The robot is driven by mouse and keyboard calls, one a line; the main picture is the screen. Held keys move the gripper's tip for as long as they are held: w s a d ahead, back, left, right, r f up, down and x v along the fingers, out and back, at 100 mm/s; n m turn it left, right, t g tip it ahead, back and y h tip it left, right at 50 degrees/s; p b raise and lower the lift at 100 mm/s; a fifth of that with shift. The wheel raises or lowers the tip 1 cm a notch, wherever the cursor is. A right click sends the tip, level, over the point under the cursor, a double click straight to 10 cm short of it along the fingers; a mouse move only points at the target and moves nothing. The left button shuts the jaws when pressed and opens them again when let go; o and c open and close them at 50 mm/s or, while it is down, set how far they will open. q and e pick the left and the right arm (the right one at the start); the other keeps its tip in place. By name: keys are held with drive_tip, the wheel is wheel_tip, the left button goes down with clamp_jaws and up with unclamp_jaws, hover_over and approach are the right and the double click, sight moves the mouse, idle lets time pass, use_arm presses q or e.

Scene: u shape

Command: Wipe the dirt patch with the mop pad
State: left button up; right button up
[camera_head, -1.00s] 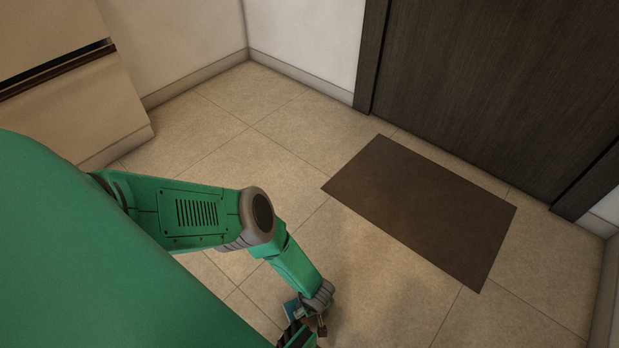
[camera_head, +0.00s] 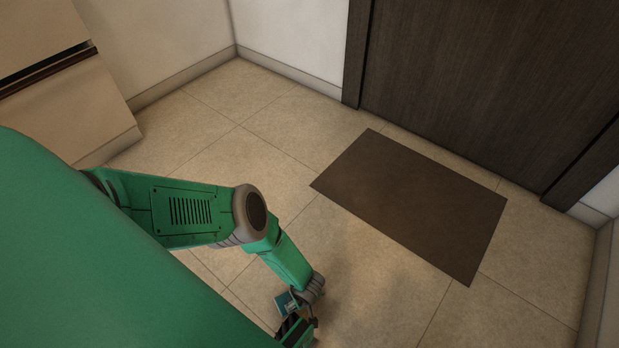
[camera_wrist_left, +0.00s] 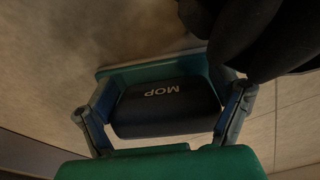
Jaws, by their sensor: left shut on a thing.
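My left gripper (camera_head: 299,326) is low over the floor at the bottom of the head view. In the left wrist view its two fingers (camera_wrist_left: 163,104) are shut on the sides of the mop pad's dark block (camera_wrist_left: 165,112), which is marked "MOP". The pad's teal base (camera_wrist_left: 140,70) shows beyond the block, and a bit of teal (camera_head: 284,303) shows beside the gripper in the head view. A faint dark smudge, the dirt patch (camera_head: 385,290), lies on the tiles right of the gripper. Dark smears (camera_wrist_left: 150,28) also lie just beyond the pad. Whether the pad touches the floor is unclear. My right gripper is not in view.
A dark brown mat (camera_head: 415,205) lies on the floor before a dark wooden door (camera_head: 490,80). A pale cabinet (camera_head: 60,90) stands at the upper left. Tiled floor (camera_head: 235,115) between them is clear. Walls with baseboards meet at the back corner.

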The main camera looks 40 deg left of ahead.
use_arm(q)
wheel_tip(320, 180, up, 3)
drive_tip(key=shift+r+p, duration=0.1)
drive_tip(key=shift+p, duration=0.8)
wheel_tip(320, 180, up, 4)
drive_tip(key=p, duration=0.2)
drive_tip(key=shift+d+f+p, duration=0.1)
drive_tip(key=shift+f+p, duration=0.1)
drive_tip(key=shift+p, duration=0.2)
drive_tip(key=shift+r, duration=0.2)
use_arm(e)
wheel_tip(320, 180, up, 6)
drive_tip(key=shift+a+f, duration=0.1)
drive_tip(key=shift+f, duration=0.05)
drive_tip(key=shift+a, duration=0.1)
